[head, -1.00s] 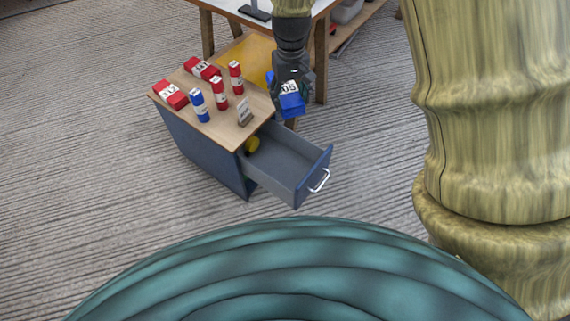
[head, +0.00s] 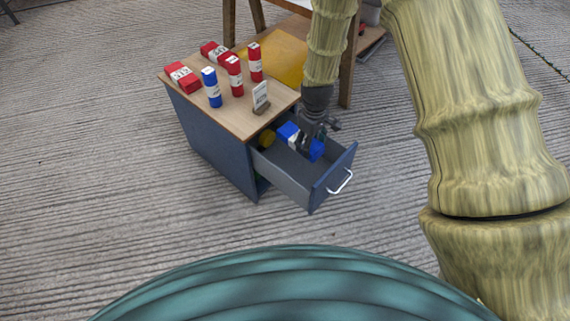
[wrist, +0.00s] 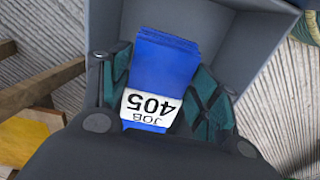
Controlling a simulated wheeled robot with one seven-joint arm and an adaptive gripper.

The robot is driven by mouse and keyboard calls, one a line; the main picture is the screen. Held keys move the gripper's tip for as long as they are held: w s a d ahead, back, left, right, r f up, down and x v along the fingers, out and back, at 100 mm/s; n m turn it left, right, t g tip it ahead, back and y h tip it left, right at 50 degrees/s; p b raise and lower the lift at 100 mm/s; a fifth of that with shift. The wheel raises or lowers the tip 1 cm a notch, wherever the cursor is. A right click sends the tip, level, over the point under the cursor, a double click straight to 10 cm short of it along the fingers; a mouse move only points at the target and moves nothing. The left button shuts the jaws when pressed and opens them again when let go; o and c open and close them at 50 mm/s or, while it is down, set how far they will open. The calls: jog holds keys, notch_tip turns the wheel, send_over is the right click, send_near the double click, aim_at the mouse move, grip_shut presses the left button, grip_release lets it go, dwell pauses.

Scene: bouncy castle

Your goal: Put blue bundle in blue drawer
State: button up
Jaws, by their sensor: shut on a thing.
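A blue bundle (head: 315,149) with a white label is in my gripper (head: 302,141), inside or just over the open blue drawer (head: 284,177). In the wrist view the bundle (wrist: 163,65) reads "JOB 405", and the fingers of my gripper (wrist: 163,95) are shut on its two sides. The drawer's grey walls (wrist: 243,45) surround the bundle there. I cannot tell whether the bundle touches the drawer floor. Another blue bundle (head: 211,88) stands upright on the cabinet top.
On the wooden cabinet top (head: 232,113) are several red bundles (head: 234,76) and a small sign (head: 261,97). A wooden-legged table (head: 229,25) stands behind.

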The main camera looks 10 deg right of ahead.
jog(key=shift+f+b, duration=1.85)
jog(key=shift+f, duration=3.7)
jog(key=shift+f, duration=0.15)
jog(key=o, duration=1.1)
notch_tip(320, 180, up, 12)
jog(key=p, duration=0.4)
